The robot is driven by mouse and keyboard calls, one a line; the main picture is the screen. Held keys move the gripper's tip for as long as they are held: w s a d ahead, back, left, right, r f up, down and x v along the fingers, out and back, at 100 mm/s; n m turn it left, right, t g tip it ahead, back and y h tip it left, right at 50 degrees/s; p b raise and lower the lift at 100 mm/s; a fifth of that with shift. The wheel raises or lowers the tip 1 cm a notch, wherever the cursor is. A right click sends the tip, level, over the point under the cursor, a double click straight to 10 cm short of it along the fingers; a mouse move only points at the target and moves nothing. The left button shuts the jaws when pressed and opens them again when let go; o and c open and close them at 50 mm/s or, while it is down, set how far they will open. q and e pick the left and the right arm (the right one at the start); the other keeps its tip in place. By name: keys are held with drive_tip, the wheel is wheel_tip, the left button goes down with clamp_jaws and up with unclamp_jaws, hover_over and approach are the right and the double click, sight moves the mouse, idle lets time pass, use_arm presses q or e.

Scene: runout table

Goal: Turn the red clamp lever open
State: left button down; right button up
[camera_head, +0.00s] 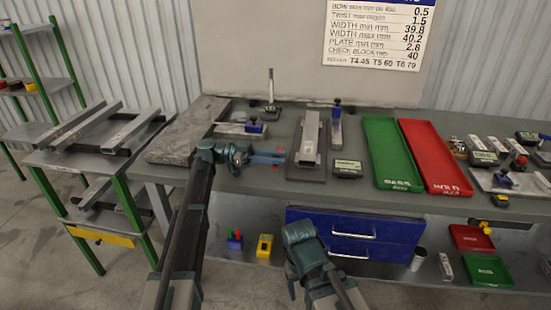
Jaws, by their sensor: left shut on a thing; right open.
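I cannot clearly make out the red clamp lever in the head view. A grey square tube (310,133) lies on a dark fixture plate (305,172) in the middle of the bench. My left gripper (268,157) is low over the bench, just left of this plate, pointing right. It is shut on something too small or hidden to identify. Two slim blue bars show at its front end. My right gripper (300,233) is lower, in front of the blue drawers and below the bench top. It is open, apart from the fixture; its fingertips are hard to see.
A green tray (391,152) and a red tray (433,156) lie right of the fixture. A small dark gauge (347,168) sits between. A stone slab (187,137) is at left. Blue-knobbed clamps (253,127) stand behind. Blue drawers (350,247) are below the bench (240,183).

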use_arm(q)
drive_tip(key=c, duration=0.6)
unclamp_jaws()
drive_tip(key=w+a, duration=0.1)
drive_tip(key=a, duration=1.2)
drive_tip(key=shift+w+a, duration=0.35)
drive_tip(key=shift+d, duration=0.1)
drive_tip(key=s+d+f+n+g+y+p, duration=0.1)
drive_tip(key=s+d+f+n+y+p, duration=0.3)
drive_tip(key=s+d, duration=0.45)
drive_tip(key=s+d+f+n+y+p, duration=0.2)
drive_tip(key=s+d+f+n+y, duration=0.4)
drive_tip(key=s, duration=0.4)
drive_tip(key=s+a+f+n+t+y+p, duration=0.1)
drive_tip(key=s+a+n+y+p, duration=0.1)
drive_tip(key=s+y, duration=0.2)
drive_tip(key=s+a+f+n+t+y+p, duration=0.1)
drive_tip(key=s+a+n+t+y+p, duration=0.1)
drive_tip(key=s+y, duration=0.3)
drive_tip(key=s+n, duration=0.1)
drive_tip(key=s, duration=0.3)
drive_tip(key=shift+s+a+n, duration=0.15)
drive_tip(key=shift+a+n, duration=0.05)
drive_tip(key=shift+n, duration=0.1)
